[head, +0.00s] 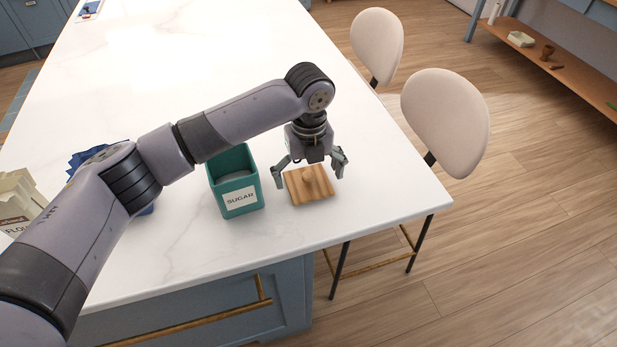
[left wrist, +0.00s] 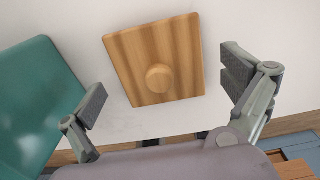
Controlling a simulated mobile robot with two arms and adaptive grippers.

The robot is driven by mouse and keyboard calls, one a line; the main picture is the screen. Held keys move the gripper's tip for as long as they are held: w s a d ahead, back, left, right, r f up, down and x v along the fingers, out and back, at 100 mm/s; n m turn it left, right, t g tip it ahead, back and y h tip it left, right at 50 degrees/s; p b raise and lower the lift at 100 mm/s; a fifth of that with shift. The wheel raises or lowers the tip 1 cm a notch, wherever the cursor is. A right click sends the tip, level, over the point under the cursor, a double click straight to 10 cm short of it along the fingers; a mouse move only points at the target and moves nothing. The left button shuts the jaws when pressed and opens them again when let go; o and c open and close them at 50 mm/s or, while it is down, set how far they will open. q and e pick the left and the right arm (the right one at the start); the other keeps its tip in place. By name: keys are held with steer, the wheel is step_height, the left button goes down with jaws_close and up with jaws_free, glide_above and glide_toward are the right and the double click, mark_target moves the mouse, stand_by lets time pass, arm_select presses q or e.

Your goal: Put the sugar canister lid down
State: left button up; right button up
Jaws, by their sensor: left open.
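The sugar canister lid (head: 309,187) is a square wooden board with a round knob. It lies on the white countertop, right of the teal sugar canister (head: 236,187), which stands open at the top. In the left wrist view the lid (left wrist: 150,50) shows between the fingers, with its knob (left wrist: 160,78) facing the camera. My left gripper (head: 310,172) is open above the lid, its fingers apart on either side and not touching the knob. The canister also shows at the left edge of the left wrist view (left wrist: 35,100). My right gripper is not in view.
A flour bag (head: 17,200) and a blue item (head: 90,158) stand at the left, partly hidden by my arm. Two cream chairs (head: 445,120) stand along the counter's right edge.

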mark_target(309, 175)
arm_select(q)
step_height(309, 175, up, 10)
steer(key=shift+b, duration=0.75)
steer(key=shift+r, duration=0.65)
